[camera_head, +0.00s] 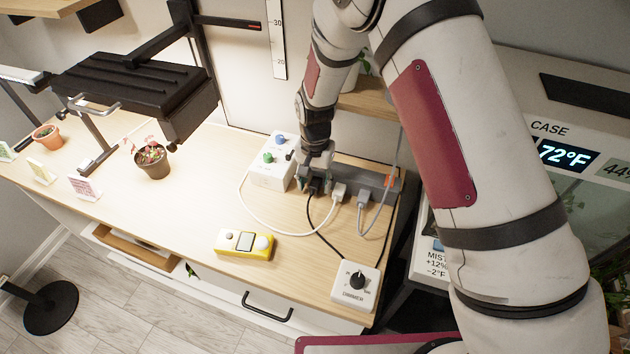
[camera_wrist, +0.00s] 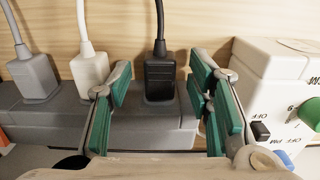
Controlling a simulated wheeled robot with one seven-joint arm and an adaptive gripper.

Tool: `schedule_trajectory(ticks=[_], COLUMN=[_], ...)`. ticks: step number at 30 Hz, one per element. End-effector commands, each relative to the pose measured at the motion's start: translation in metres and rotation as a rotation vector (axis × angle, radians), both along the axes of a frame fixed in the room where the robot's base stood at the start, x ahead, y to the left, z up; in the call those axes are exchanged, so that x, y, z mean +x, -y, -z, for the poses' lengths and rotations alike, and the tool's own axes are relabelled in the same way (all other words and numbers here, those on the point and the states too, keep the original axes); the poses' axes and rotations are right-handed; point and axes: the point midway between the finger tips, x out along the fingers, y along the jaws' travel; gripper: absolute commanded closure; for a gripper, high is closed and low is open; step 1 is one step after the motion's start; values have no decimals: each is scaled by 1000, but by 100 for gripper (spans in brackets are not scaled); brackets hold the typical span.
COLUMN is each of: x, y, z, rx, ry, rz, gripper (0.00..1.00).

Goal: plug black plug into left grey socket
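The black plug (camera_wrist: 160,78) stands at the end socket of the grey power strip (camera_wrist: 135,133), the leftmost position in the head view. Its lower end meets the strip's face; I cannot tell how deep it sits. The plug also shows in the head view (camera_head: 314,188), with its black cord running to the white dimmer box (camera_head: 354,288). My gripper (camera_wrist: 160,70) is open, its green-padded fingers on either side of the plug with a gap at each side. In the head view, my gripper (camera_head: 317,172) partly hides the strip's left end (camera_head: 376,179).
A white plug (camera_wrist: 89,70) and a grey plug (camera_wrist: 34,77) sit in the strip beside the black one. A white control box (camera_head: 273,165) with knobs stands close on the left. A yellow device (camera_head: 245,243) lies nearer the front. The table's middle is clear.

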Motion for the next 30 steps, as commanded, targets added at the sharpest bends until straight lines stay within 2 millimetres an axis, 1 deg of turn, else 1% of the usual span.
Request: schedule_trajectory(ticks=[5, 8, 11, 18, 22, 27, 30], x=[0, 0, 1, 1, 1, 1, 0], y=[0, 0, 0, -1, -1, 0, 0], z=[-1, -6, -19, -68, -92, -112, -118], rx=[0, 1, 1, 2, 1, 0, 0], ry=[0, 1, 4, 4, 4, 2, 0], rz=[0, 0, 0, -1, -1, 0, 0], gripper=[54, 54, 54, 54, 54, 54, 54])
